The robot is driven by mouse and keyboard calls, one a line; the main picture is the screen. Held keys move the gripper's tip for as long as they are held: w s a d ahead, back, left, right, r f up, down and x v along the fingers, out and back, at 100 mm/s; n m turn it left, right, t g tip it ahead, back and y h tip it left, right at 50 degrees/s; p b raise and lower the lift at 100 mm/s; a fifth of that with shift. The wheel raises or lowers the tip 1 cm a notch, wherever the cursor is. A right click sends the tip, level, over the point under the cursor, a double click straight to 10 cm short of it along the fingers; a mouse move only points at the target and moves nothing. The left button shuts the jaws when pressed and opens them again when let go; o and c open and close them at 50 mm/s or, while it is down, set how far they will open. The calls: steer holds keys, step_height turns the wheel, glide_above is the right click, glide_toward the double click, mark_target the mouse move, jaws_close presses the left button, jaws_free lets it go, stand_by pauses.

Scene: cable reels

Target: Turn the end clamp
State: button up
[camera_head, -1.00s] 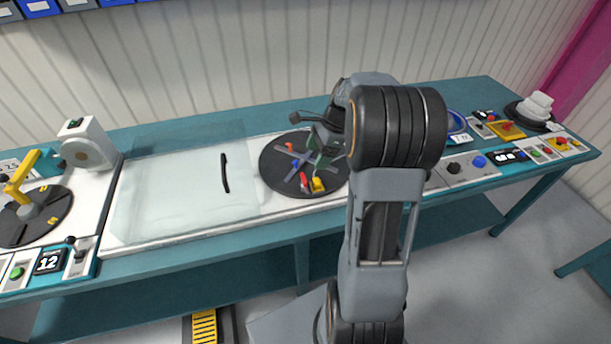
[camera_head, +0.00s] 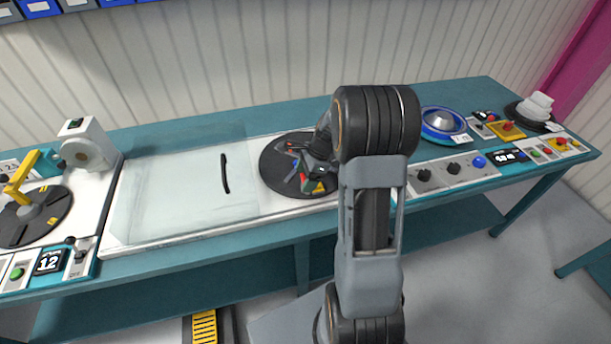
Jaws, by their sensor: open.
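A dark round disc (camera_head: 268,170) lies on the bench in the middle, with small red, green, yellow and blue parts on it. The yellow part (camera_head: 319,187) and a red part (camera_head: 304,178) show near its front. My gripper (camera_head: 303,166) is low over the right half of this disc, open. My wrist and arm hide the disc's right edge, and I cannot tell whether the fingers touch anything. Which of these parts is the end clamp is too small to tell. At the far left, a yellow crank-like arm (camera_head: 22,178) stands on another dark disc (camera_head: 54,207).
A clear sheet (camera_head: 180,190) with a black strip (camera_head: 225,173) lies left of the middle disc. Knob panels (camera_head: 455,167), a blue reel (camera_head: 440,124) and a white stacked piece (camera_head: 536,105) stand right of my arm.

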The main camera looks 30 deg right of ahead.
steer(key=c, duration=0.9)
steer(key=shift+n, duration=0.4)
steer(key=n, duration=0.2)
steer(key=n+g+p, duration=0.1)
steer(key=shift+w+r+n+g, duration=0.1)
steer(key=shift+w+n+g, duration=0.05)
steer(key=shift+n+g, duration=0.2)
steer(key=n, duration=0.2)
steer(key=n+g+p, duration=0.1)
steer(key=n, duration=0.1)
steer(key=shift+w+n+g+h, duration=0.1)
steer(key=shift+n+g+h, duration=0.15)
steer(key=shift+n+h, duration=0.15)
steer(key=n+g+h, duration=0.1)
steer(key=n, duration=0.3)
steer(key=shift+w+a, duration=0.1)
steer(key=shift+a, duration=0.05)
steer(key=shift+a+n+g+h+p, duration=0.15)
steer(key=shift+n+h, duration=0.25)
steer(key=shift+n, duration=0.7)
steer(key=shift+d+n+g+h+p, duration=0.15)
steer(key=shift+n+g+h, duration=0.2)
steer(key=shift+n, duration=0.7)
steer(key=shift+a+n, duration=0.1)
steer(key=shift+n, duration=0.2)
